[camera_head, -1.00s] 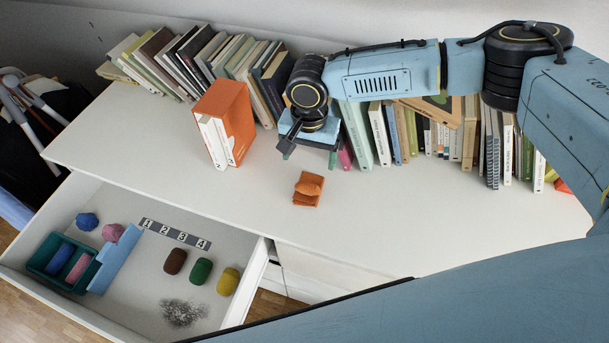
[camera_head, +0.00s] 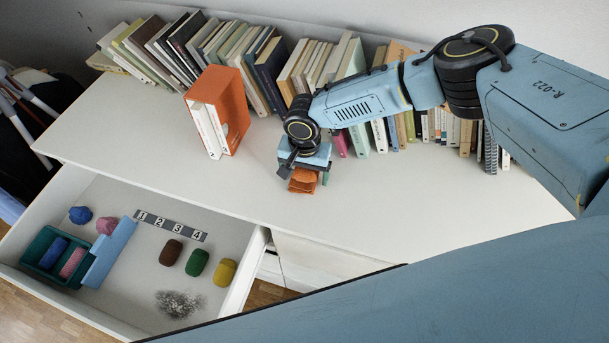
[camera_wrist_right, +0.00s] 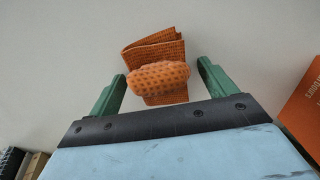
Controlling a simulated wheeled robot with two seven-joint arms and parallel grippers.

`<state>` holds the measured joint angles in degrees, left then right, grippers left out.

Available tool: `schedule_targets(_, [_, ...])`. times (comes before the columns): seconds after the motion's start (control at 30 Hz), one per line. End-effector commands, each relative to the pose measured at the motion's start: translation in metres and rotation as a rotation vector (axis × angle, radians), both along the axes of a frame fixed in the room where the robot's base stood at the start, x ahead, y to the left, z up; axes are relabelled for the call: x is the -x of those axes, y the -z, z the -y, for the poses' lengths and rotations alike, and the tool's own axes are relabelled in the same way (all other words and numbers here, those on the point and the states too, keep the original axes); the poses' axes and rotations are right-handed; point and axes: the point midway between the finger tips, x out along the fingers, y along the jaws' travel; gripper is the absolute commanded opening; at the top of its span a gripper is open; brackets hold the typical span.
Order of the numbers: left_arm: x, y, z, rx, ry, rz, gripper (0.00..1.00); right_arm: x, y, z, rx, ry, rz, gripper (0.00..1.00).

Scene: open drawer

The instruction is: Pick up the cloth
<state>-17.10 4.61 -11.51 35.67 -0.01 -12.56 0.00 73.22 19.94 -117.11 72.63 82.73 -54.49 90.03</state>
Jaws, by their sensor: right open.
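The orange cloth (camera_head: 302,182) lies folded on the white tabletop, partly hidden by my right gripper (camera_head: 307,178) in the head view. In the right wrist view the cloth (camera_wrist_right: 158,52) has a waffle texture and a rounded fold on top. My right gripper (camera_wrist_right: 160,88) is open, with its green fingers on either side of the cloth's near part. The fingers are apart from the rounded fold, and the cloth is not gripped. My left gripper is not in view.
An orange and white book box (camera_head: 235,108) stands left of the gripper. A row of books (camera_head: 235,55) lines the back. The open drawer (camera_head: 110,200) at the front left holds a teal bin (camera_head: 45,275), rolled cloths and a number strip (camera_head: 172,225). The tabletop right of the cloth is clear.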

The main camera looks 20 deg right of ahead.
Motion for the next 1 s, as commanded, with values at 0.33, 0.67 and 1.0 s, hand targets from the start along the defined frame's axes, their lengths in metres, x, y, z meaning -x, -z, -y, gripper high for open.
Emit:
schedule_targets(0.33, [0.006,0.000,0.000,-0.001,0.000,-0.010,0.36,0.000,-0.001,0.000,0.000,0.000,0.000,0.55])
schedule_targets(0.67, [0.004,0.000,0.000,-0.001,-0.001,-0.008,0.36,0.000,-0.001,0.000,0.000,0.000,0.000,0.36])
schedule_targets(1.0, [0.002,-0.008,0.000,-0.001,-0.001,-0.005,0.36,-0.001,-0.034,0.000,-0.003,0.000,0.002,0.36])
